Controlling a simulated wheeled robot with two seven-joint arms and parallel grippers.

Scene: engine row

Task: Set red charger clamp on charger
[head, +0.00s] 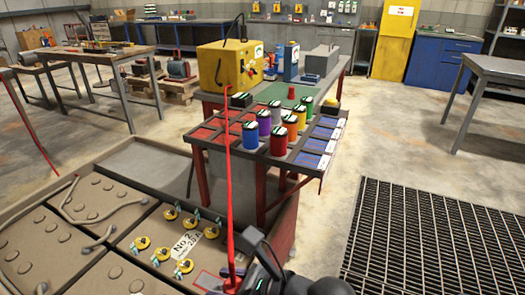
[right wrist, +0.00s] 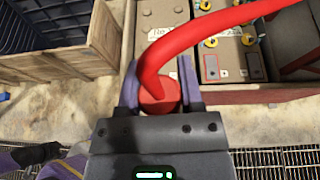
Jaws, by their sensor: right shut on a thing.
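The charger (head: 230,66) is a yellow box with a handle, dials and a red knob, standing on the bench at the upper middle of the head view. A taut red cable (head: 228,160) runs from its front down to the red clamp (head: 231,284). My right gripper (head: 233,277), low in the head view, is shut on the clamp, well apart from the charger. In the right wrist view the red clamp (right wrist: 158,98) sits between the two purple fingers, and the thick cable arches over it to the upper right.
Several coloured cans (head: 271,134) stand on the bench shelf, between my gripper and the charger. A crate of batteries with yellow-ringed terminals (head: 162,254) lies at lower left. A floor grate (head: 435,240) is at right.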

